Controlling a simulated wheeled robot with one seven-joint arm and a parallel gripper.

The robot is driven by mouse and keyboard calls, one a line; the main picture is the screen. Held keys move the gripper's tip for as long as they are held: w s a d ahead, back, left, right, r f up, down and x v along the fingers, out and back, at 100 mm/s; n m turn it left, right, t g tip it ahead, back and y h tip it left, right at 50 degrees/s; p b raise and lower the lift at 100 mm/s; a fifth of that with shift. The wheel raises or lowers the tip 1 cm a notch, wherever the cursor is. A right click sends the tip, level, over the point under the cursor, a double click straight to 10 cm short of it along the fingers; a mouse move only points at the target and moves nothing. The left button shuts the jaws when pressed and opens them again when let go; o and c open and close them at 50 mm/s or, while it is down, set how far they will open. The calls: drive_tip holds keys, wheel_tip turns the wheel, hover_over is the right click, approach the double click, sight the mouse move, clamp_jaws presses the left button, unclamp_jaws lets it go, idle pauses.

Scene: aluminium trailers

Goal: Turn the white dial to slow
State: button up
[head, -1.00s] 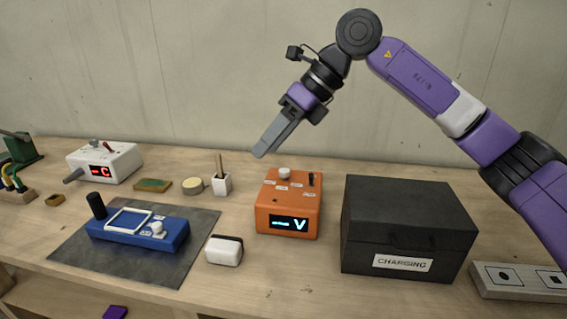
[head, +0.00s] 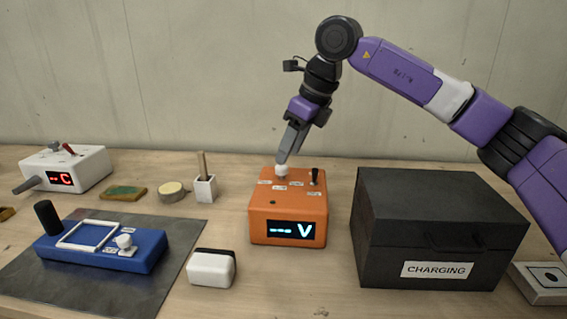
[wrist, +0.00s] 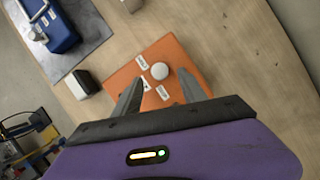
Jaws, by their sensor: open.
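An orange box (head: 262,228) with a lit display reading "--- V" stands on the bench, and a round white dial (head: 281,169) sits on its top. Small white labels lie around this dial; I cannot read them. My gripper (head: 281,161) points down just above the dial. In the wrist view the open, empty fingers (wrist: 160,88) are spread, with the dial (wrist: 160,71) just beyond the gap between their tips. I cannot tell whether they touch it. A second white knob (head: 124,241) is on the blue device (head: 150,260) at the left.
A black toggle (head: 315,176) stands on the orange box's right side. A black "CHARGING" case (head: 380,230) is close on the right. A white-and-black block (head: 211,270) lies front left. A white cup (head: 204,189) with a stick stands behind left.

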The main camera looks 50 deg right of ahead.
sight(284, 167)
drive_tip(key=shift+x, duration=2)
clamp_jaws()
